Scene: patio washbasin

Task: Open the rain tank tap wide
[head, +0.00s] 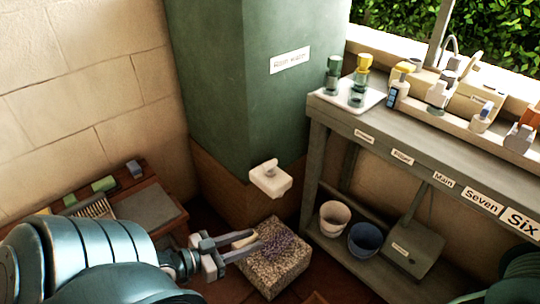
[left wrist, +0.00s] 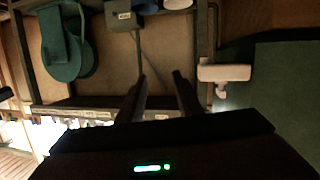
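The rain tank (head: 225,90) is a tall green block with a "Rain water" label, standing in the corner. Its tap (head: 270,178) is a small white piece with a knob on top, low on the tank's front. The tap also shows in the left wrist view (left wrist: 225,72), to the right of my fingers. My left gripper (head: 255,240) is open, below the tap in the head view and apart from it. Its two spread fingers also show in the left wrist view (left wrist: 159,84), with nothing between them. My right gripper is not in view.
A speckled stone block (head: 272,272) stands below the tap. A grey bench (head: 430,150) with bottles and labels is on the right, with a white bucket (head: 333,218) and a blue bucket (head: 365,239) on its lower shelf. A wooden table (head: 165,185) stands at left.

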